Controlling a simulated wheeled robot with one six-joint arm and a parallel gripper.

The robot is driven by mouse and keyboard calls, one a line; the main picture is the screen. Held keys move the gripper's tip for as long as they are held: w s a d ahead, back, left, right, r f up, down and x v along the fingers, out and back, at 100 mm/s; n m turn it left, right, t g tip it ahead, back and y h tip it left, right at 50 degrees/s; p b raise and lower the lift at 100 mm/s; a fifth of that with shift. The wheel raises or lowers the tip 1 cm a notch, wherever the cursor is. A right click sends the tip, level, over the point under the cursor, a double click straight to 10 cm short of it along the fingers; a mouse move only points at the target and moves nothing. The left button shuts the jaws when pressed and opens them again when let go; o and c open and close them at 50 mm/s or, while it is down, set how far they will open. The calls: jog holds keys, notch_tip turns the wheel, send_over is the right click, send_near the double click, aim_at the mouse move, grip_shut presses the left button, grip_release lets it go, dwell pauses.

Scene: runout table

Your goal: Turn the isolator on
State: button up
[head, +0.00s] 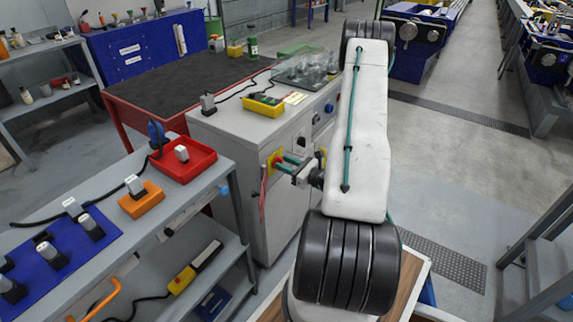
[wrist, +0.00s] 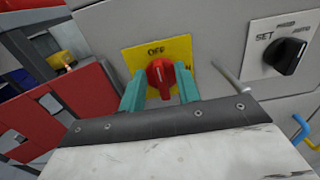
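The isolator is a red rotary knob (wrist: 160,78) on a yellow plate (wrist: 150,51) on the grey cabinet's front. The word OFF is printed above the knob, and the knob's upper end points up towards it. Lettering at the plate's right is partly hidden by a finger. My gripper (wrist: 160,83) is open, with one teal finger on each side of the knob and gaps showing between. In the head view my gripper (head: 286,165) is at the yellow plate (head: 272,161), and the knob is mostly hidden there.
A black SET selector (wrist: 288,56) sits right of the isolator, with a grey rod (wrist: 228,76) between. A yellow box (head: 263,105) and clear-covered glassware lie on the cabinet top (head: 235,122). A grey shelf bench (head: 216,170) with trays stands at left. Open floor (head: 450,160) lies right of my arm.

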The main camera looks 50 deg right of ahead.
grip_shut()
jog(key=shift+d+f+m, duration=0.25)
jog(key=shift+m, duration=2.7)
jog(key=shift+d+f+m, duration=0.2)
jog(key=shift+m, duration=2.7)
jog(key=shift+d+f+m, duration=0.25)
jog(key=shift+m, duration=2.7)
grip_release()
